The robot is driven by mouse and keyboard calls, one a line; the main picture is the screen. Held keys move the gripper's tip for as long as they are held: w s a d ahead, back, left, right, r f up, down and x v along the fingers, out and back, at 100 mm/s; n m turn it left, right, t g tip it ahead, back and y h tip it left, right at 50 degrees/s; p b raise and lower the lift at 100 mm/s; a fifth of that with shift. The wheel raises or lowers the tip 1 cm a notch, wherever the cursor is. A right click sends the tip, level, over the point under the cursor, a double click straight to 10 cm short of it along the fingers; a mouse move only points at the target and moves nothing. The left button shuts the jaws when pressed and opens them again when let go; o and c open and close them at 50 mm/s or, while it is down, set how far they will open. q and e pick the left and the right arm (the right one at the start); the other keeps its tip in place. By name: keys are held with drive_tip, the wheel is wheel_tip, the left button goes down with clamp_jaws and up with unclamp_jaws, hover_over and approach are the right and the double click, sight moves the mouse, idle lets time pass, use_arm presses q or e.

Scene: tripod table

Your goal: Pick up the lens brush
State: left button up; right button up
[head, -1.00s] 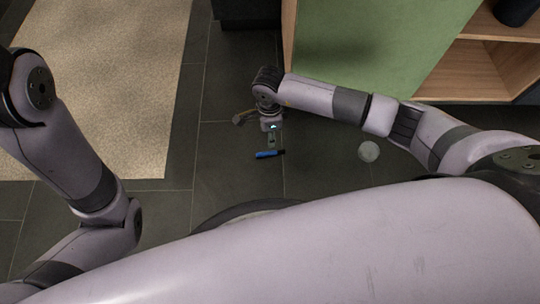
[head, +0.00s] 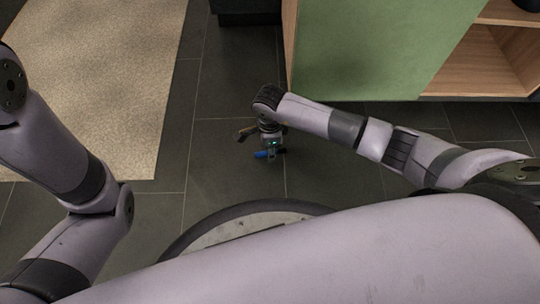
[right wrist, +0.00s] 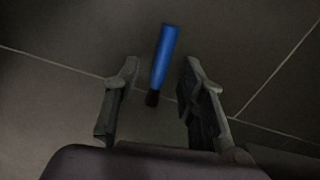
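The lens brush (head: 262,155) has a blue handle and a dark end and lies on the dark tiled floor, partly covered by my right gripper in the head view. In the right wrist view the brush (right wrist: 164,55) points away from me, with its dark end between the fingers. My right gripper (right wrist: 160,70) is open, one finger on each side of the brush with gaps on both sides. It also shows in the head view (head: 271,157), pointing down over the brush. My left arm is at the left, but its gripper is out of view.
A green-sided wooden cabinet (head: 365,45) with open shelves stands behind and to the right of the brush. A beige rug (head: 95,75) lies at the left. The tiled floor around the brush looks clear.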

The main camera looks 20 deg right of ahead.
drive_tip(key=shift+f, duration=0.55)
drive_tip(key=shift+r, duration=0.1)
drive_tip(key=shift+c, duration=0.2)
clamp_jaws()
